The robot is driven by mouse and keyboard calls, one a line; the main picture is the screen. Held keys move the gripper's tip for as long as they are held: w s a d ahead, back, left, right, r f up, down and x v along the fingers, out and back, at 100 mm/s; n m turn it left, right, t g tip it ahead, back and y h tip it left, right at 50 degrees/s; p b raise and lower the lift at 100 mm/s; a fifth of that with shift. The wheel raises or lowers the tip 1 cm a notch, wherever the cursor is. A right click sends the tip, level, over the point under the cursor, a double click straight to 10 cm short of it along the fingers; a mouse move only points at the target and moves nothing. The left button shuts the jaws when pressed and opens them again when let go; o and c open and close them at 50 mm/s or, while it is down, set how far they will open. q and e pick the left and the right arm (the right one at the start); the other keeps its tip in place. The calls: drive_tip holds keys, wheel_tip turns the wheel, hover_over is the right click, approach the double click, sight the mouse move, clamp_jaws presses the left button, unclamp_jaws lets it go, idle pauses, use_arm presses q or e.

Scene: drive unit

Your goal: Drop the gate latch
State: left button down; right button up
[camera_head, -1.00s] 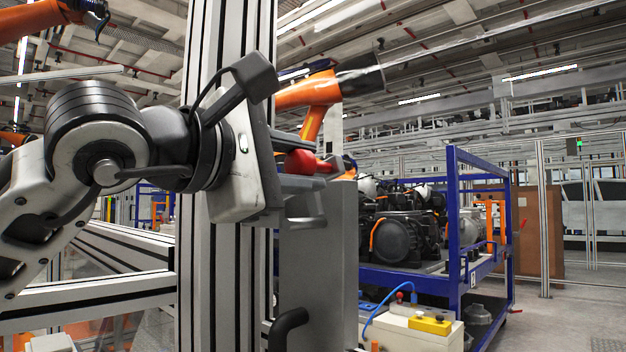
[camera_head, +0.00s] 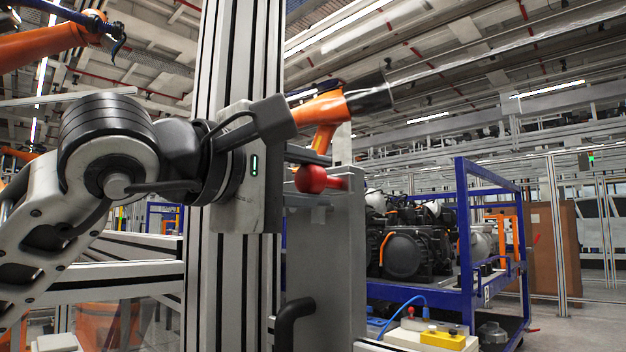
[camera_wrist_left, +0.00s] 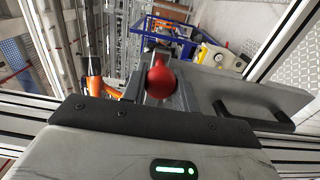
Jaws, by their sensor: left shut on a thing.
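The gate latch ends in a round red knob (camera_head: 311,179), with a short red arm running right from it at the top of the grey gate panel (camera_head: 345,250). My left gripper (camera_head: 309,180) reaches in from the left past the aluminium post and is shut on the knob. In the left wrist view the red knob (camera_wrist_left: 161,80) sits between the fingers (camera_wrist_left: 160,88); most of the latch arm is hidden behind it. The gate's black handle (camera_head: 290,322) is lower on the panel and also shows in the wrist view (camera_wrist_left: 255,114). My right gripper is not in view.
A tall aluminium post (camera_head: 235,280) stands close beside my left wrist. Behind the gate are a blue rack (camera_head: 463,230) with dark drive units and a control box with a yellow part (camera_head: 442,340). Open floor lies at the right.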

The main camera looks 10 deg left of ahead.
use_arm(q)
drive_tip(key=shift+d+f, duration=0.1)
drive_tip(key=shift+f, duration=0.1)
drive_tip(key=c, duration=1.3)
unclamp_jaws()
drive_tip(key=shift+o, duration=1.1)
drive_tip(key=shift+r, duration=0.1)
drive_tip(key=shift+s, duration=0.1)
drive_tip(key=v, duration=1.6)
drive_tip(key=shift+b, duration=0.3)
